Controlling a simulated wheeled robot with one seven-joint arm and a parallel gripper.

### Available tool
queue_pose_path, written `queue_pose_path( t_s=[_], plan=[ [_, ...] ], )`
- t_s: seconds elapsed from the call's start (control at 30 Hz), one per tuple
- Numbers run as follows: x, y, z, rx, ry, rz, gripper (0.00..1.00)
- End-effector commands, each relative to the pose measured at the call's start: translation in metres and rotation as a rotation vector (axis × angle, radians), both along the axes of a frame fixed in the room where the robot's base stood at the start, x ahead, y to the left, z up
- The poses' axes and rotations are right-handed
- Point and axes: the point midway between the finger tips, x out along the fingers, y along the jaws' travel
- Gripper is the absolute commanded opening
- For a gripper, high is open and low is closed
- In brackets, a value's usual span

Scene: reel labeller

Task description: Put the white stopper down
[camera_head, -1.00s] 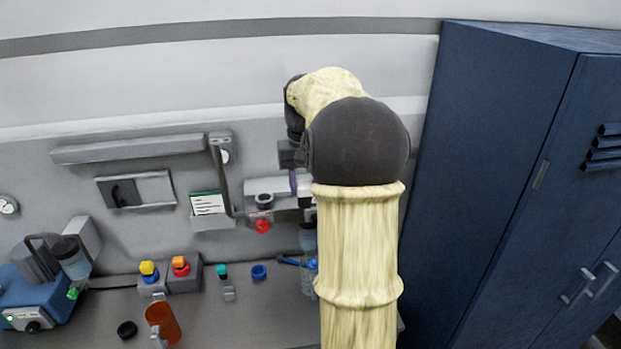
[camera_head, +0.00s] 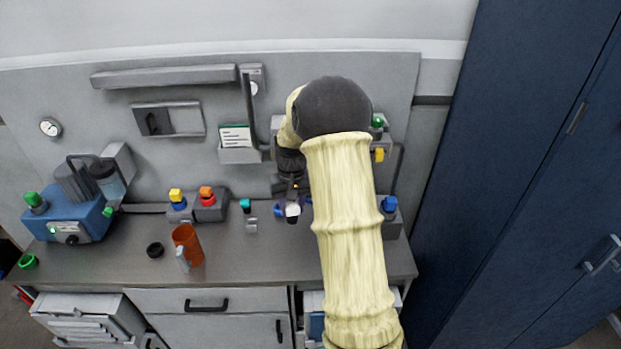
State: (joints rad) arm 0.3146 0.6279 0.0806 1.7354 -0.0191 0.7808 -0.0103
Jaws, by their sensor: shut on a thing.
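The white stopper (camera_head: 292,210) shows as a small white shape at the tips of my gripper (camera_head: 291,203), low over the back part of the bench. My gripper points down and is shut on it. The fingers are small and partly dark, so the exact grip is hard to see. I cannot tell whether the stopper touches the bench top (camera_head: 235,262). A blue ring (camera_head: 278,210) lies just left of the stopper, partly hidden by my gripper.
Left of my gripper stand a teal-capped piece (camera_head: 245,205), red-and-orange (camera_head: 207,196) and yellow-topped (camera_head: 177,196) blocks. An orange cup (camera_head: 187,243) and black ring (camera_head: 155,250) are nearer the front. A blue machine (camera_head: 70,215) is far left. The front middle bench is clear. My arm hides the right part.

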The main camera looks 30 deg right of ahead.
Motion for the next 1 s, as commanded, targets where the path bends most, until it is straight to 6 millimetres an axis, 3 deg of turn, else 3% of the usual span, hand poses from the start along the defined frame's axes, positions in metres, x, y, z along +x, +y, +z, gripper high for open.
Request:
queue_pose_path(
  t_s=[0.03, 0.1, 0.4, 0.5, 0.67, 1.0],
  plan=[
    [-0.001, 0.014, -0.032, 0.002, 0.009, 0.022, 0.08],
    [-0.003, 0.029, -0.066, 0.001, 0.009, 0.048, 0.08],
    [-0.032, 0.096, -0.204, -0.016, 0.013, 0.165, 0.08],
    [-0.046, 0.111, -0.237, -0.025, 0.011, 0.198, 0.08],
    [-0.057, 0.123, -0.260, -0.034, 0.005, 0.224, 0.08],
    [-0.057, 0.123, -0.260, -0.034, 0.003, 0.226, 0.08]
  ],
)
